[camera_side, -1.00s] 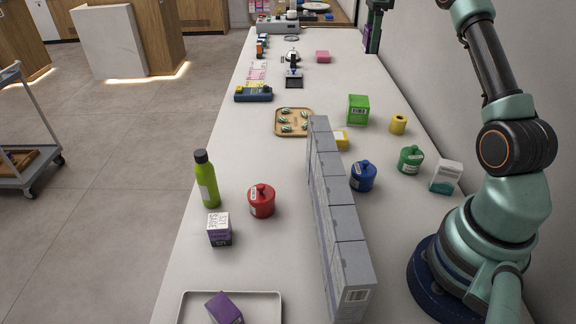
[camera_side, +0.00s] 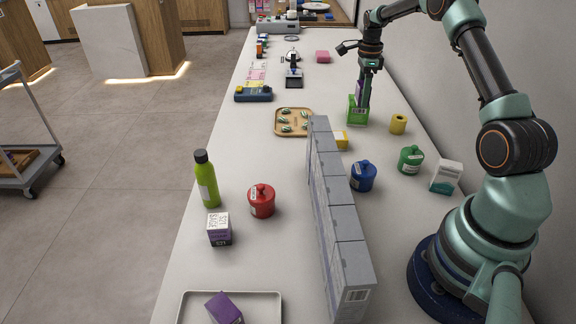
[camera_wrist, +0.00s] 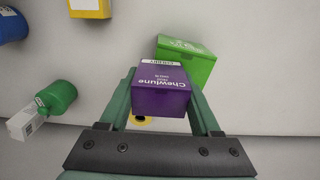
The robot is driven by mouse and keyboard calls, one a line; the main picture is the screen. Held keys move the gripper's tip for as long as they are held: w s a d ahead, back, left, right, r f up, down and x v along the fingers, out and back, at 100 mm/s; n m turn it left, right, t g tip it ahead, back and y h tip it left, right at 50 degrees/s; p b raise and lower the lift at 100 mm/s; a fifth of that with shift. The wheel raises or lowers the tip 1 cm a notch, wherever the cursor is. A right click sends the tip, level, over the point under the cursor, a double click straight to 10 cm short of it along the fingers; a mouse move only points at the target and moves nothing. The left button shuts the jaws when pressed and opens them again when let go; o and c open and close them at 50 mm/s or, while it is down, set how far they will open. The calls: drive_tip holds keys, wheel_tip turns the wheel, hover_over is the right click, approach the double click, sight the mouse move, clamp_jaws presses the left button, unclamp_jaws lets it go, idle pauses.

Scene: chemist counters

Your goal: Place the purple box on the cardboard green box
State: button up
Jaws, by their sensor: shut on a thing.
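My gripper (camera_side: 363,97) is shut on a purple box (camera_wrist: 160,88), which fills the space between the fingers in the wrist view. In the side view only a narrow strip of this purple box (camera_side: 359,88) shows beside the fingers. The green box (camera_side: 357,112) stands on the counter right below and behind the fingers. In the wrist view the green box (camera_wrist: 188,47) shows beyond the purple box, offset up and right and partly covered by it. I cannot tell whether the two boxes touch.
A yellow roll (camera_side: 398,124), a green jar (camera_side: 411,160) and a blue jar (camera_side: 363,176) stand nearby. A row of grey boxes (camera_side: 335,215) runs along the counter. A wooden tray (camera_side: 278,122) lies left of the green box. Another purple box (camera_side: 224,308) lies in a white tray.

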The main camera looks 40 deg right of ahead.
drive_tip(key=shift+f, duration=0.35)
drive_tip(key=o, duration=1.3)
wheel_tip(320, 180, up, 12)
drive_tip(key=s+a+r+n+t, duration=0.1)
drive_tip(key=s+a+r+n, duration=0.1)
drive_tip(key=a+r+n, duration=0.45)
drive_tip(key=s+a+r+n+t, duration=0.25)
drive_tip(key=a+n, duration=0.45)
drive_tip(key=a, duration=0.5)
drive_tip(key=s+a+f+n, duration=0.1)
drive_tip(key=s+a+n, duration=0.2)
drive_tip(key=a+n, duration=0.1)
drive_tip(key=s+a+f+n+t, duration=0.1)
drive_tip(key=s+a+n, duration=0.3)
drive_tip(key=a+n, duration=0.1)
drive_tip(key=s+a+f+n+t, duration=0.1)
drive_tip(key=s+a+n, duration=0.3)
drive_tip(key=shift+s+a+f+n, duration=0.15)
drive_tip(key=shift+s+f+n, duration=0.1)
drive_tip(key=shift+f, duration=0.1)
